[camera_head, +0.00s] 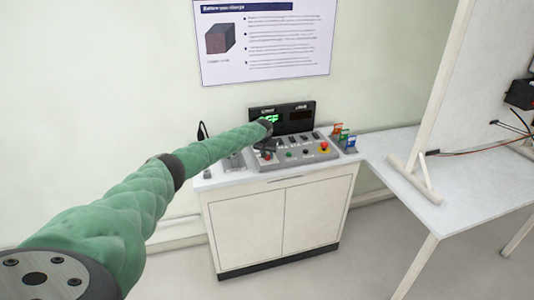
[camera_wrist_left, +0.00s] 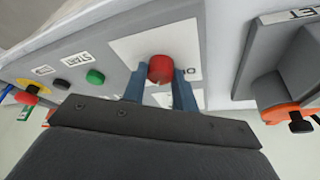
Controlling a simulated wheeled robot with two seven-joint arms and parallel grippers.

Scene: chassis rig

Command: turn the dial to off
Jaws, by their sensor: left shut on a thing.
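The dial is a red knob (camera_wrist_left: 160,67) on a white plate on the grey control panel, seen in the left wrist view. My left gripper (camera_wrist_left: 158,84) has its two blue fingers on either side of the knob and is shut on it. Lettering on the plate is mostly covered, so the dial's setting cannot be read. In the head view my left arm reaches across to the control console (camera_head: 296,158), and its gripper (camera_head: 267,145) is small and dark over the panel's left part. My right gripper is in neither view.
A display (camera_head: 295,117) with green lit text stands behind the panel. A green button (camera_wrist_left: 95,77), a black button (camera_wrist_left: 62,84) and a red mushroom button on yellow (camera_wrist_left: 27,97) lie beside the dial. An orange-and-grey part (camera_wrist_left: 283,85) stands close on the other side.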

